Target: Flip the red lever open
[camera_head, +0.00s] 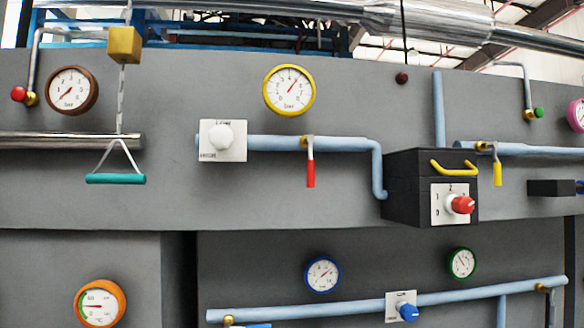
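The red lever (310,172) hangs straight down from a brass fitting (305,142) on a light blue pipe (275,143), in the middle of the head view. The handle stands at a right angle to the pipe. Nothing touches it or covers it. Neither of my grippers shows in the head view.
A white knob plate (222,140) is left of the lever, and a yellow-rimmed gauge (289,90) is above it. A black box (408,190) with a yellow handle (453,168) and red knob juts out to the right. The grey panel below the lever is bare.

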